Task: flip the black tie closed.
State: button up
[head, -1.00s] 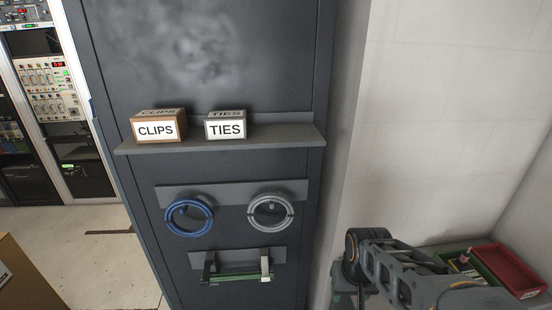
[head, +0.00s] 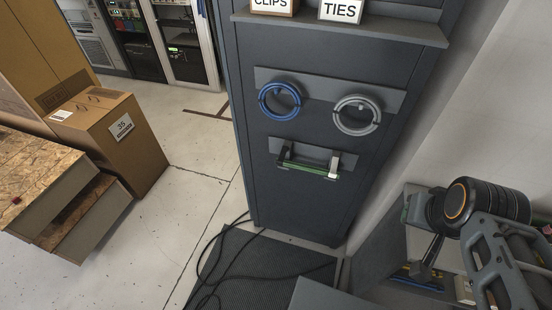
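A green bar (head: 310,169) runs across a grey plate (head: 345,158) low on the dark cabinet front. A small black tie (head: 285,155) stands at the bar's left end, and a pale grey tie (head: 334,163) stands at its right end. Both look upright; at this size I cannot tell whether the black tie is open or closed. My arm's links show at the lower right, well apart from the ties. I cannot make out my gripper's fingers in this view.
A blue ring (head: 280,100) and a grey ring (head: 357,114) hang above the bar. A shelf (head: 340,28) holds CLIPS and TIES boxes. A dark mat (head: 262,272) with loose black cables lies below the cabinet. Cardboard boxes (head: 110,140) stand left; open floor lies between.

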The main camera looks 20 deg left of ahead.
aim_at(279, 162)
jog(key=z, duration=0.45)
jog(key=k, duration=0.15)
jog(key=u, duration=1)
jog(key=i, duration=0.25)
jog(key=z, duration=0.4)
jog(key=k, duration=0.95)
jog(key=u, duration=0.9)
jog(key=i, duration=0.9)
jog(key=u, duration=0.05)
